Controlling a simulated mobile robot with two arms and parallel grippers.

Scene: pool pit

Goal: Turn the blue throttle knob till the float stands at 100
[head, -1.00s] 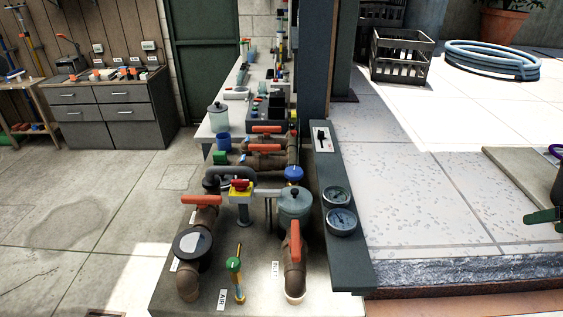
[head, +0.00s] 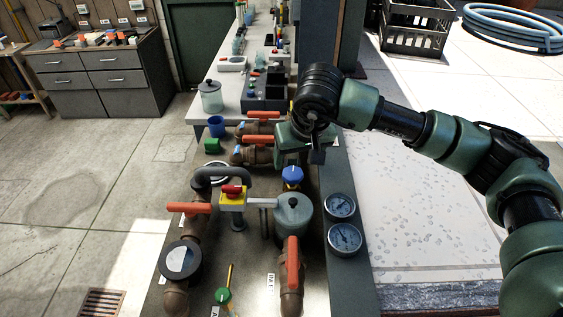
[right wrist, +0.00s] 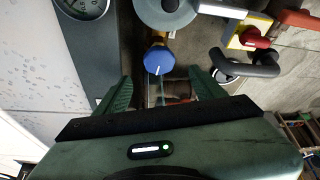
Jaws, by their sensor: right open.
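The blue throttle knob (head: 292,175) stands on the pipework behind the grey lidded pot (head: 292,220) in the head view. In the right wrist view the blue knob (right wrist: 159,59) shows a white mark and lies just beyond the gap between my fingers. My right gripper (right wrist: 160,92) is open, its two green fingers apart with the knob ahead of their tips and not between them. In the head view my right gripper (head: 300,152) hangs just behind the knob, its fingers mostly hidden. I cannot make out the float or its scale. My left gripper is not in view.
Red-handled pipe valves (head: 190,208), a yellow box with a red knob (head: 232,197) and a black-rimmed sight glass (head: 180,260) crowd the bench around the knob. Two gauges (head: 341,206) sit on the dark plate at right. Open pale paving lies farther right.

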